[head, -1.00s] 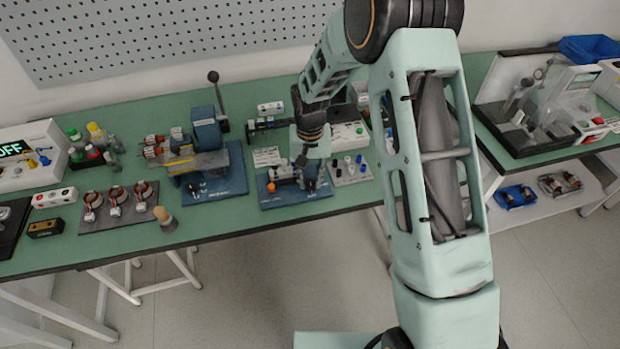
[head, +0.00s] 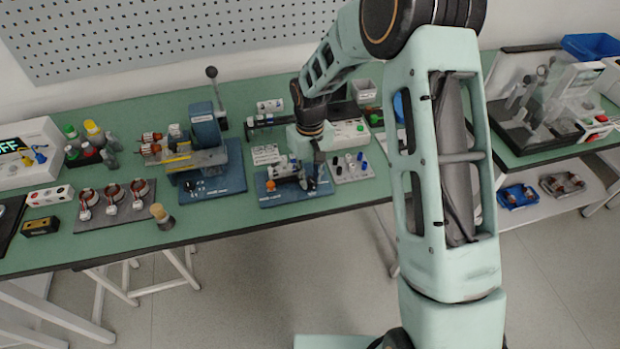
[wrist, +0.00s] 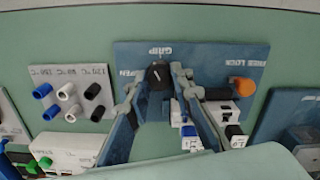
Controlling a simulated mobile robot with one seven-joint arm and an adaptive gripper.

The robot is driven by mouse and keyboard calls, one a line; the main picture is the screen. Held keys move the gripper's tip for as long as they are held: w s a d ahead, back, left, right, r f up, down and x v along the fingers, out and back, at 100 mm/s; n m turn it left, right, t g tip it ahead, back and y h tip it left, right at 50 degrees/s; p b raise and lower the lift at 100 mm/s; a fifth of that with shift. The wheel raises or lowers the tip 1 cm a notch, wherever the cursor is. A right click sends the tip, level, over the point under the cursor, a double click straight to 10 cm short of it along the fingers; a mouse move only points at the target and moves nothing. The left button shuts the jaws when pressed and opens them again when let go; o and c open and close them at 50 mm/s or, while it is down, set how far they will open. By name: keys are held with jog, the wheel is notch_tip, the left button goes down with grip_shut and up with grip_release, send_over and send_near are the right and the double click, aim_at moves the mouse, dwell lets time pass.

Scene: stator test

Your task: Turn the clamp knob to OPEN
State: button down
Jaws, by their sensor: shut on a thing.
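The clamp knob (wrist: 158,75) is black and round, on a blue base plate (wrist: 205,52) in the wrist view. The word GRIP is printed beyond it and OPEN to its left. A small light mark shows on the knob, but I cannot tell exactly which way it points. My gripper (wrist: 159,82) is shut on the knob, one finger on each side. In the head view my gripper (head: 313,180) reaches down over the right part of the blue plate (head: 290,201) and hides the knob.
An orange knob (wrist: 242,87) and a white block with a dark part (wrist: 222,112) are to the right on the same plate. A grey board with coloured caps (head: 340,178) stands close on the right. A press with a lever (head: 212,90) stands to the left.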

aim_at(310, 180)
jog(key=n, duration=0.6)
jog(key=shift+n+b, duration=0.3)
jog(key=shift+b, duration=0.05)
jog(key=n, duration=0.6)
jog(key=shift+p, duration=0.35)
jog(key=c, duration=1.7)
grip_release()
notch_tip(310, 180, up, 12)
jog(key=shift+r, duration=0.1)
